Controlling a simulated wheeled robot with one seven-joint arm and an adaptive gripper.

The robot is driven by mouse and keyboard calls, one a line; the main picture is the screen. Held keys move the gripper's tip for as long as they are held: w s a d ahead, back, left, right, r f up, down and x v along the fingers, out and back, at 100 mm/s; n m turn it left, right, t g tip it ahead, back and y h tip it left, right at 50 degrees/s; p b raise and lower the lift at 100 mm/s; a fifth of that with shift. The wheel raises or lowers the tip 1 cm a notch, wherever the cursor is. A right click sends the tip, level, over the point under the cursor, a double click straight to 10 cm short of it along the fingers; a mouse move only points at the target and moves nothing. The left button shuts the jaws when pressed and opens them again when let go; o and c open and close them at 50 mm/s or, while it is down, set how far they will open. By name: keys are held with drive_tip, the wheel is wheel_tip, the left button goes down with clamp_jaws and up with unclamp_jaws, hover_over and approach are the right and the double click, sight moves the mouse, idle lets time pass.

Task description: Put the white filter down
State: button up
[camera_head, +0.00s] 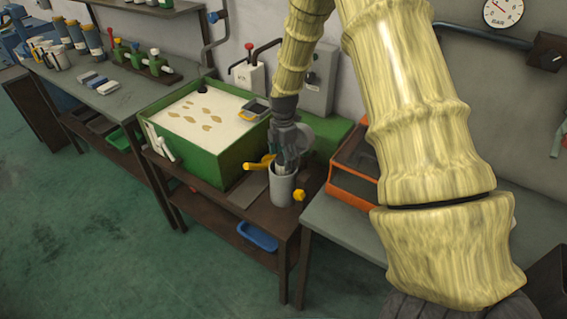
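A pale grey-white cylinder (282,190), which looks like the white filter, is upright at the front of the brown bench, right of the green tank. I cannot tell whether its base rests on the bench or hangs just above it. My gripper (285,165) points down at its upper end, and the fingertips overlap the rim. Whether the fingers are closed on the cylinder is too small to tell. A yellow handle-like part (260,163) shows just left of my gripper.
The green tank (222,170) with pale liquid stands left of the cylinder. A small yellow knob (299,195) is close on its right. An orange-framed box (354,182) stands on the grey bench further right. A blue tray (257,237) lies on the lower shelf.

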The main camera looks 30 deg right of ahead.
wheel_tip(320, 180, up, 9)
drive_tip(key=b, duration=0.2)
drive_tip(key=shift+r, duration=0.2)
idle(1.4)
